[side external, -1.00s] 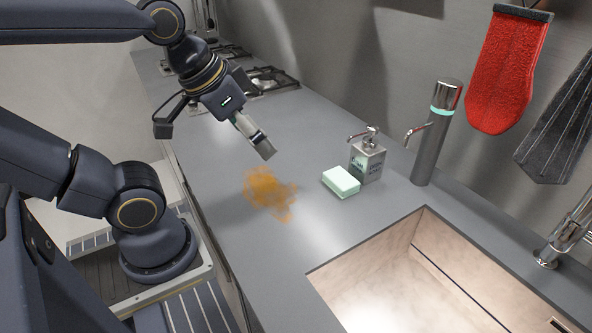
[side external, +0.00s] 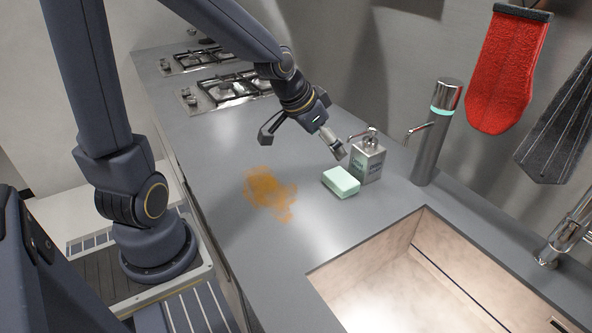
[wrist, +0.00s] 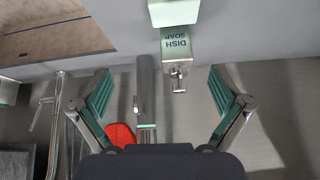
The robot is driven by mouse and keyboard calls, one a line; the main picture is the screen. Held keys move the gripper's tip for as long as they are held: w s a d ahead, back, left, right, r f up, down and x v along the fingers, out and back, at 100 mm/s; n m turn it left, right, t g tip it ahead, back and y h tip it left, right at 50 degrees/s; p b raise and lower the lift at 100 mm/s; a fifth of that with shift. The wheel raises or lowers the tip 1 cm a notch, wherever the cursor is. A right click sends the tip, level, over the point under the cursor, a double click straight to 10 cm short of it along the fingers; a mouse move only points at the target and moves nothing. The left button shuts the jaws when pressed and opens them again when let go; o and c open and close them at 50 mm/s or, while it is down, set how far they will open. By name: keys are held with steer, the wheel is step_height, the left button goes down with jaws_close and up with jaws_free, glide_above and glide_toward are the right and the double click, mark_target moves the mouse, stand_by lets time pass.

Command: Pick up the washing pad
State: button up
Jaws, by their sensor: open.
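The washing pad (side external: 341,181) is a pale mint-green block lying on the grey counter, just in front of the soap dispenser. It also shows at the top edge of the wrist view (wrist: 174,12), partly cut off. My gripper (side external: 336,152) is above and slightly behind the pad, close to the dispenser. In the wrist view my gripper (wrist: 158,88) has its two green-padded fingers spread wide with nothing between them at their tips but the view beyond. The pad lies ahead of the fingers and apart from them.
The metal dish soap dispenser (side external: 368,160) stands right beside the pad, and a tall steel dispenser (side external: 434,135) is to its right. The sink (side external: 400,285) opens in front. An orange stain (side external: 268,192) marks the counter at left. A red mitt (side external: 508,70) hangs at right.

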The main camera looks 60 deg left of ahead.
steer(key=a+f+n, duration=0.1)
steer(key=a+f, duration=0.1)
glide_toward(341, 177)
steer(key=x, duration=0.4)
steer(key=shift+d+f, duration=0.1)
steer(key=shift+d, duration=0.15)
steer(key=shift+x, duration=3)
steer(key=shift+a, duration=0.2)
steer(key=c, duration=0.7)
